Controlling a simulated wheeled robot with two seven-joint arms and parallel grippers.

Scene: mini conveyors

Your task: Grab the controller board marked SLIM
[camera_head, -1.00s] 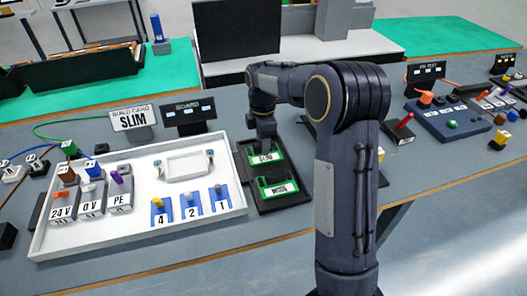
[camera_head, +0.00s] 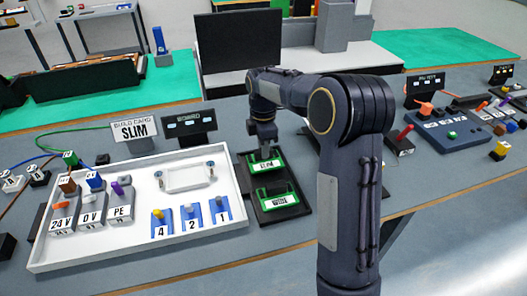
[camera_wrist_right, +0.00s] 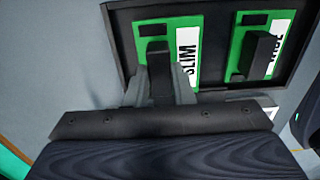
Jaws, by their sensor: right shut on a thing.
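The green controller board marked SLIM (camera_head: 267,166) lies in the back slot of a black tray (camera_head: 300,212). It also shows in the right wrist view (camera_wrist_right: 188,28), with its white label and a black upright grip. My right gripper (camera_head: 265,150) points down over this board. In the right wrist view, its fingers (camera_wrist_right: 160,80) are shut on the board's black grip. The board still appears seated in the tray; I see no clear gap under it. My left gripper is not in view.
A second green board marked WIDE (camera_head: 278,200) lies close beside in the same tray. A white fixture tray (camera_head: 140,258) with terminal blocks stands to the left. A build card reading SLIM (camera_head: 135,130) and a dark BOARD sign (camera_head: 188,124) stand behind.

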